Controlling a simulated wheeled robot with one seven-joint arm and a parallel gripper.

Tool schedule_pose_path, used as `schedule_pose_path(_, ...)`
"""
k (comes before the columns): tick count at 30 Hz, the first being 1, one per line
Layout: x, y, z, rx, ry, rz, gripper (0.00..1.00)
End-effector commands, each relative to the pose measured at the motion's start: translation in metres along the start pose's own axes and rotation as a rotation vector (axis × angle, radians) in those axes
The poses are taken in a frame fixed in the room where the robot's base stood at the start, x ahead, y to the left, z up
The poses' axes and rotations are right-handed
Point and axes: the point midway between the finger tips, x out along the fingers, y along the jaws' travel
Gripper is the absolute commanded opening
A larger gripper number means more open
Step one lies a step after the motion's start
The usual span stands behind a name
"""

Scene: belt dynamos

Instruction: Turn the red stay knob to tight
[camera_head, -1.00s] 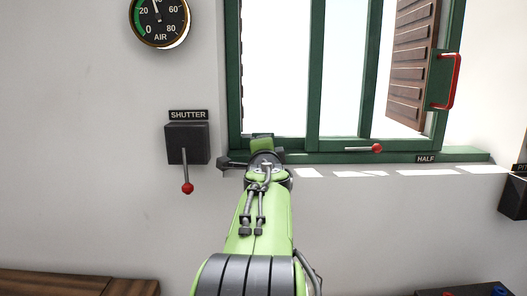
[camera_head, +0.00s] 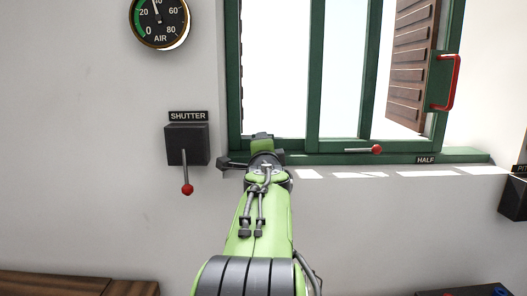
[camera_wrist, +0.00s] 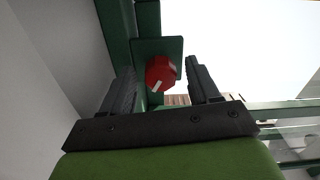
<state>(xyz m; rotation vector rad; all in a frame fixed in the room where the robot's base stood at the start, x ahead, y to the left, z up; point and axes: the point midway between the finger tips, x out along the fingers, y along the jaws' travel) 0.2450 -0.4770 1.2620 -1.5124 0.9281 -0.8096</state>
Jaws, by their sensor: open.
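The red stay knob (camera_wrist: 160,73) shows in the wrist view, with a white pointer mark on its face, on a green plate (camera_wrist: 174,45) at the window frame. My gripper (camera_wrist: 161,80) is open, with one dark finger on each side of the knob and a gap to each. I cannot tell how far the fingers reach past the knob. In the head view my gripper (camera_head: 262,142) is at the lower left of the green window frame (camera_head: 235,75), and my arm hides the knob there. No "tight" label can be read.
A shutter box (camera_head: 188,145) with a red-tipped lever is on the wall to the left. A red-tipped rod (camera_head: 376,149) lies along the sill by the HALF label (camera_head: 426,160). A red handle (camera_head: 453,82) is on the open sash. An air gauge (camera_head: 160,20) hangs upper left.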

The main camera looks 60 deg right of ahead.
Motion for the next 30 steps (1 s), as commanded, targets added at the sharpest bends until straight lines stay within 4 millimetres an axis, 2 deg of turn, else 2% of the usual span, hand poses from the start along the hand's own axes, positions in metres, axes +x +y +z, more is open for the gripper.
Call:
schedule_pose_path(2, -0.004, -0.001, 0.0, 0.0, 0.0, -0.002, 0.61)
schedule_pose_path(5, -0.019, -0.001, 0.0, 0.001, -0.001, -0.004, 0.61)
schedule_pose_path(15, -0.115, -0.001, 0.001, 0.002, -0.003, -0.004, 0.61)
schedule_pose_path(18, -0.137, -0.001, 0.0, 0.002, -0.002, -0.004, 0.61)
schedule_pose_path(21, -0.151, 0.0, 0.0, 0.001, -0.001, -0.001, 0.61)
schedule_pose_path(24, -0.157, 0.0, 0.0, 0.0, -0.001, -0.001, 0.61)
schedule_pose_path(30, -0.158, 0.0, 0.0, 0.0, 0.0, 0.0, 0.61)
